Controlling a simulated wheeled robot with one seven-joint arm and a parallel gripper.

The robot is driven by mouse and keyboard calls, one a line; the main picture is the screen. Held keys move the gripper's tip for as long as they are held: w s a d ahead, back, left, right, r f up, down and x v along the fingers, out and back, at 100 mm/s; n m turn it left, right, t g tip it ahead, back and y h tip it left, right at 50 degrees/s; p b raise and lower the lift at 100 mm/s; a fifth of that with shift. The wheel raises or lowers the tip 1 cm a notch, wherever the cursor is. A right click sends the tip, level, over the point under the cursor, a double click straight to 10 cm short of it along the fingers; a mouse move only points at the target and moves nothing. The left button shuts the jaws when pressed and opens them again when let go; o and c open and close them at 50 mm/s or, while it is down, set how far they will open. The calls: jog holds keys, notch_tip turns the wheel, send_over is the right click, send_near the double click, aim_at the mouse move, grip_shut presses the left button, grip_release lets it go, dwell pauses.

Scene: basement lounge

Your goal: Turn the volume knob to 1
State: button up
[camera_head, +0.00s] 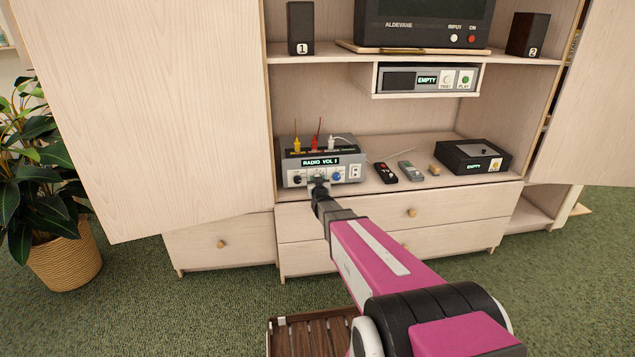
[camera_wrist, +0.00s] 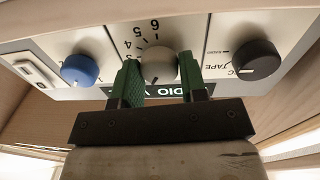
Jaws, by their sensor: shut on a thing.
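The volume knob (camera_wrist: 159,62) is a pale grey round knob with a printed number scale around it, 4, 5 and 6 showing, in the wrist view. My gripper (camera_wrist: 160,75) is shut on it, with one green finger on each side. A short dark mark shows at the knob's lower edge in that view. The knob sits on the front of a grey receiver (camera_head: 296,177) on the cabinet shelf. The receiver's display (camera_head: 320,162) reads "RADIO VOL" and a digit too small to read surely. In the head view my gripper (camera_head: 318,184) hides most of the knob.
A blue knob (camera_wrist: 81,69) and a black source knob (camera_wrist: 256,61) flank the held knob closely. Two remotes (camera_head: 386,173) (camera_head: 411,171) and a black disc player (camera_head: 450,154) stand to the receiver's right. An open cabinet door (camera_head: 150,110) is at left.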

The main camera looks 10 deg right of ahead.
dwell(0.4)
jog(key=o, duration=0.9)
jog(key=shift+s, duration=0.1)
jog(key=s, duration=1)
jog(key=shift+s+a+f, duration=0.2)
jog(key=shift+s+a, duration=0.1)
jog(key=shift+a, duration=0.05)
jog(key=s+f+g, duration=0.1)
jog(key=s+g, duration=0.5)
jog(key=s, duration=0.2)
jog(key=s+f+g, duration=0.2)
jog(key=s+g, duration=0.4)
jog(key=s, duration=0.3)
jog(key=s+f+g+y, duration=0.1)
jog(key=s+g, duration=0.5)
jog(key=s, duration=0.3)
jog(key=shift+s+d+f, duration=0.2)
jog(key=shift+d+f, duration=0.15)
jog(key=shift+d, duration=0.05)
